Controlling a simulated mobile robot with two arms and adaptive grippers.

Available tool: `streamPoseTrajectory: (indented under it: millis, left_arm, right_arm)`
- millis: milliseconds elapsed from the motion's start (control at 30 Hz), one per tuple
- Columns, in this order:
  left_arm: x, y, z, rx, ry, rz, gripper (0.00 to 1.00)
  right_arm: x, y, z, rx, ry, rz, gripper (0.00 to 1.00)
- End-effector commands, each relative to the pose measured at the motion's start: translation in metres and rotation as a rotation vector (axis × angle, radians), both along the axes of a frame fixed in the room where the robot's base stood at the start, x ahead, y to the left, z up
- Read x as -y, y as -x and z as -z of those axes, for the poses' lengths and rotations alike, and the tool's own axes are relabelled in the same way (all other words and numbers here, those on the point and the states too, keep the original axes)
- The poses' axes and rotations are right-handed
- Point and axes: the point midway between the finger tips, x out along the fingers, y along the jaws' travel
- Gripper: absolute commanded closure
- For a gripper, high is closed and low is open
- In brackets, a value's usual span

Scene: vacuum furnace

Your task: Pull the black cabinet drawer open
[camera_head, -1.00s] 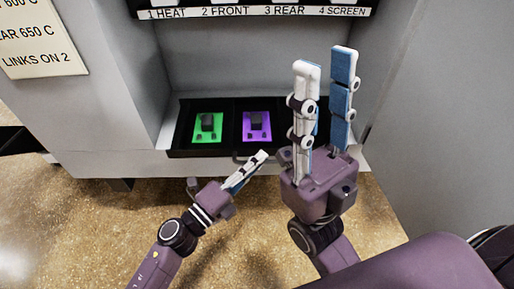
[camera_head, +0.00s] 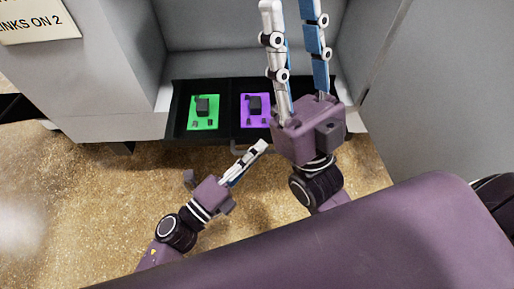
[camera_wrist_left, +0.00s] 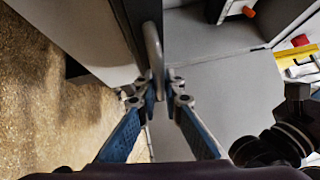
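The black drawer (camera_head: 226,108) is partly out of the grey cabinet, with its open top facing up. It holds a green block (camera_head: 204,112) and a purple block (camera_head: 256,110), each with dark parts on it. My left gripper (camera_head: 263,146) is at the drawer's front handle (camera_head: 238,150). In the left wrist view the grey curved handle (camera_wrist_left: 153,48) runs between the fingertips (camera_wrist_left: 162,88), which are closed around it. My right gripper (camera_head: 291,14) points up in front of the drawer's right part, fingers apart and empty, its fingertips partly cut off by the frame edge.
The cabinet's left wall (camera_head: 118,50) and right panel (camera_head: 435,90) flank the drawer. A sign (camera_head: 38,20) hangs at the top left. Speckled floor (camera_head: 90,215) lies open in front. In the left wrist view, red and yellow items (camera_wrist_left: 300,55) show at the right.

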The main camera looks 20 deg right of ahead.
Motion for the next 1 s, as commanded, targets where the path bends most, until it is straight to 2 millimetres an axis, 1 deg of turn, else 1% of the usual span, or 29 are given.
streamPoseTrajectory:
  millis: [33, 67, 333, 467, 567, 800, 1000]
  left_arm:
    - [-0.001, -0.001, 0.001, -0.001, -0.001, -0.002, 0.88]
    - [-0.001, -0.001, 0.001, -0.001, -0.001, -0.002, 0.85]
    - [-0.001, 0.0, 0.001, -0.001, -0.001, -0.001, 0.85]
    - [-0.007, 0.004, 0.002, -0.002, -0.002, -0.001, 0.85]
    - [-0.021, 0.011, 0.005, -0.004, -0.003, -0.001, 0.85]
    - [-0.066, 0.036, 0.012, -0.005, -0.004, -0.002, 0.85]
    - [-0.094, 0.051, 0.016, -0.004, -0.003, -0.002, 0.85]
  right_arm:
    - [0.0, 0.0, 0.0, 0.0, 0.0, 0.0, 0.72]
    - [0.0, 0.0, 0.0, 0.001, 0.0, 0.0, 0.72]
    - [0.0, 0.0, 0.0, 0.0, 0.0, -0.001, 0.72]
    - [0.0, 0.0, 0.001, -0.002, 0.0, -0.001, 0.72]
    - [0.0, 0.0, 0.001, -0.001, 0.0, -0.001, 0.72]
    - [0.0, 0.0, 0.0, 0.0, 0.0, -0.001, 0.72]
    - [0.0, 0.0, 0.0, 0.0, 0.0, -0.001, 0.72]
